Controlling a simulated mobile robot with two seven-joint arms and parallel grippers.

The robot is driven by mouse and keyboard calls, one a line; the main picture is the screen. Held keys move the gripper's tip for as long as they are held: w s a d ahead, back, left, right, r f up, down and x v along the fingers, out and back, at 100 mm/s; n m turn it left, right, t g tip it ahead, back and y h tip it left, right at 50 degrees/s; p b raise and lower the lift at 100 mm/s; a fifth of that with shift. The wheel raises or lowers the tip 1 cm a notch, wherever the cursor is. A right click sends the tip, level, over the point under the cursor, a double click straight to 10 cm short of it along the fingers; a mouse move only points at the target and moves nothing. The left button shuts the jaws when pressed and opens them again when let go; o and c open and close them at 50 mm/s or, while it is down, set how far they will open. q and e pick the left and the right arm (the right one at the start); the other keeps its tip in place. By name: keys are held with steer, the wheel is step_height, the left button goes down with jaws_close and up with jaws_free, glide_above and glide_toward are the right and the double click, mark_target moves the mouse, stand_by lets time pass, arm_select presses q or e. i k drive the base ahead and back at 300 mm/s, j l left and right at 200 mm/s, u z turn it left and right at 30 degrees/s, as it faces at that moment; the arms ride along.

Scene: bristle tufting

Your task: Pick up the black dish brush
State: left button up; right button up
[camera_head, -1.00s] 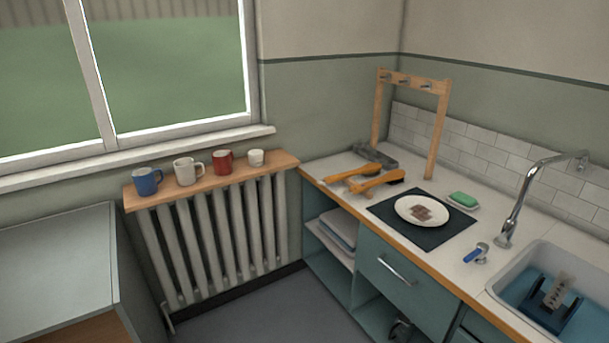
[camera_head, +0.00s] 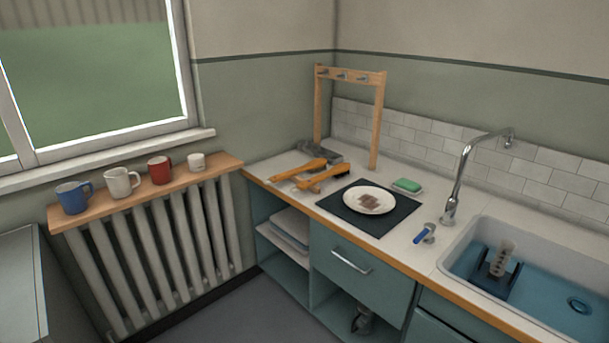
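No brush that is plainly all black shows. Two orange-handled tools that look like brushes, a left one (camera_head: 297,171) and a right one (camera_head: 322,179), lie side by side on the counter below the wooden hook rack (camera_head: 348,76). The right one seems to have a dark head at its far end; their bristles are too small to make out. A dark object with a pale, spotted upright piece (camera_head: 497,265) sits in the sink (camera_head: 460,262); I cannot tell what it is. Neither of my grippers is in view.
A white plate with brown pieces (camera_head: 369,200) lies on a dark mat (camera_head: 336,205). A green sponge (camera_head: 406,185), a blue-handled item (camera_head: 422,235) and the tap (camera_head: 459,180) stand nearby. Several mugs line the shelf (camera_head: 215,166) over the radiator. Some floor is clear.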

mark_target(316, 165)
steer(key=i+j+z, duration=0.25)
steer(key=i+j, duration=0.35)
steer(key=i+j+z, duration=0.3)
steer(key=i+j, duration=0.35)
steer(key=j, duration=0.15)
